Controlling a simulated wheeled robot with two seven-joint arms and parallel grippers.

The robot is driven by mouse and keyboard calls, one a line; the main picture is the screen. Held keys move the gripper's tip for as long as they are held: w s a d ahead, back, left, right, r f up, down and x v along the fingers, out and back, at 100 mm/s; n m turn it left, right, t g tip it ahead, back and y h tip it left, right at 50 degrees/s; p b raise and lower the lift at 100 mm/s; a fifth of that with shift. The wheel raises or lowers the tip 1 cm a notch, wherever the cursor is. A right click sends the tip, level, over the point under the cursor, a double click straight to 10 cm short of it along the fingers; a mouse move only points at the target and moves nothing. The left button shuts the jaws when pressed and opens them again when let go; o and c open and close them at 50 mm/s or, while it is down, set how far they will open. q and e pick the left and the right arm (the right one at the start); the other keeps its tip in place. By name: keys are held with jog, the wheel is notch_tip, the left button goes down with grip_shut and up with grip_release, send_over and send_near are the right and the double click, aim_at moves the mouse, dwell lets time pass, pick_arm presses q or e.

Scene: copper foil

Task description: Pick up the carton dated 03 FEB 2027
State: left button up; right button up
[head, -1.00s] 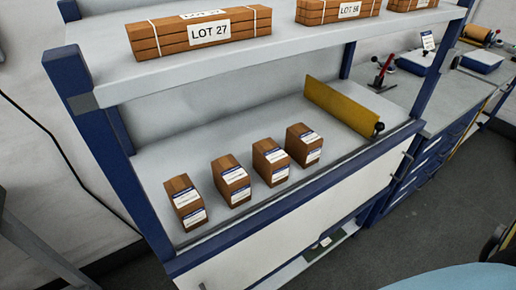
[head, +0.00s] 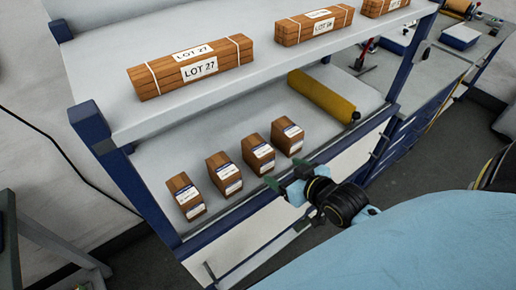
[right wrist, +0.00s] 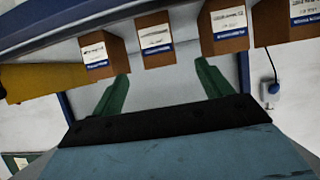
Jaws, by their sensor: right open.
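Several brown cartons with white and blue labels stand in a row on the lower shelf. In the head view they are the leftmost carton (head: 180,187), the second (head: 220,167), the third (head: 256,149) and the rightmost (head: 285,133). The label dates are too small to read, so I cannot tell which is dated 03 FEB 2027. My right gripper (head: 285,175) is open and empty, in front of the shelf edge near the two right-hand cartons. In the right wrist view, a carton (right wrist: 155,58) appears beyond the gap between the green fingers (right wrist: 162,88). My left gripper is out of view.
A yellow roll (head: 322,97) lies right of the cartons. The upper shelf (head: 110,100) overhangs them and holds brown bundles, one marked LOT 27 (head: 190,68). A blue post (head: 115,160) stands at the left. Bare shelf lies behind the cartons.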

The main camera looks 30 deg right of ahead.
aim_at(259, 146)
jog(key=shift+t, duration=0.4)
jog(key=w, duration=0.7)
jog(key=shift+w, duration=0.25)
jog(key=shift+x, duration=2.9)
jog(key=shift+a+r, duration=0.1)
jog(key=shift+r, duration=0.1)
jog(key=c, duration=1.3)
